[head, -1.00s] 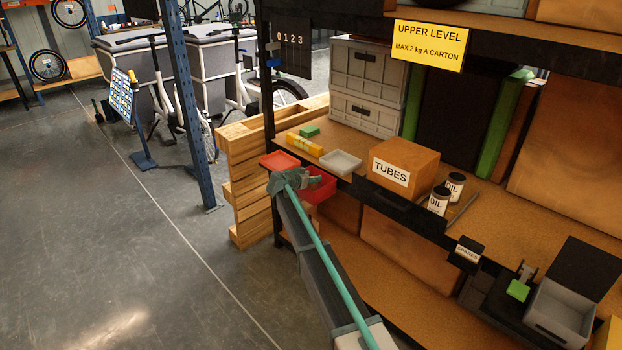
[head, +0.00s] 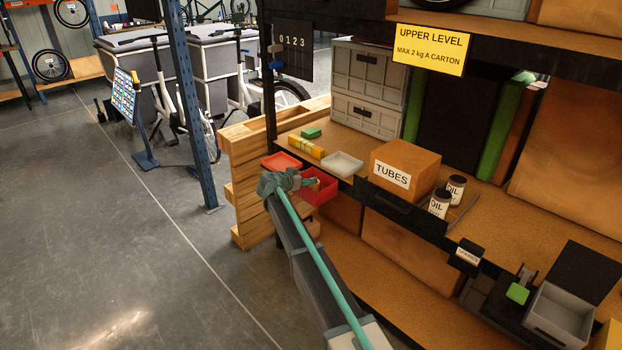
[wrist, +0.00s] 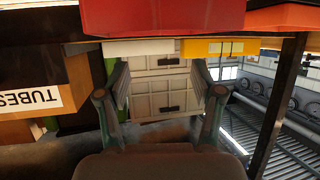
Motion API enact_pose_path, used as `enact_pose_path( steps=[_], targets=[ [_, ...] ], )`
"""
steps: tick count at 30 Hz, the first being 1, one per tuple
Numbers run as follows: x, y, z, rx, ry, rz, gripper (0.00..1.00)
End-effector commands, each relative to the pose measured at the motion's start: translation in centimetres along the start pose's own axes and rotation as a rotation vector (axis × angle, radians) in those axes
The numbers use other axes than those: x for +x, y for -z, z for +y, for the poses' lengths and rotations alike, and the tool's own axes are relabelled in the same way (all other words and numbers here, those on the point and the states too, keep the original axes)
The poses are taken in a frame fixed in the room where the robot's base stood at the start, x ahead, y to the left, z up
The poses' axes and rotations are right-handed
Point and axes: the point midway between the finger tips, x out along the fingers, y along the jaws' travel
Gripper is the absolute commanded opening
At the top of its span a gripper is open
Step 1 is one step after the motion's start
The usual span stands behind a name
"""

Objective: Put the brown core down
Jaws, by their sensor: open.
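My gripper (head: 287,181) is at the shelf's front edge, beside the red bin (head: 321,188). In the wrist view my gripper (wrist: 160,92) is open, with nothing between its fingers. That view is upside down; the red bin (wrist: 180,15) shows at its top. A small brownish piece (head: 313,184) shows inside the red bin in the head view, partly hidden by my gripper. It may be the brown core, but it is too small to be sure. No brown core shows in the wrist view.
An orange-red tray (head: 281,161), a white tray (head: 343,164), a yellow box (head: 307,147) and a green block (head: 311,133) lie nearby. The TUBES carton (head: 412,165) stands to the right.

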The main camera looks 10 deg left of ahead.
Motion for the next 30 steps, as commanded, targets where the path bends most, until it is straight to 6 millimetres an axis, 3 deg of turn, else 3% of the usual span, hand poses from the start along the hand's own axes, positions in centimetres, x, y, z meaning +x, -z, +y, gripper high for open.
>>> enact_pose_path(
  steps=[3,9,16,19,23,26,30],
  targets=[
    [-2.6,-0.2,0.1,0.0,0.002,0.0,0.66],
    [-5.1,-0.1,0.1,0.001,0.001,0.0,0.66],
    [-5.9,-0.3,0.3,-0.003,-0.003,-0.005,0.66],
    [-5.2,-2.1,1.8,-0.025,-0.018,-0.031,0.66],
    [-3.2,-7.3,6.5,-0.093,-0.06,-0.116,0.66],
    [-1.5,-13.3,12.1,-0.17,-0.104,-0.222,0.66],
    [-0.4,-22.6,21.2,-0.287,-0.157,-0.406,0.66]
  ],
)
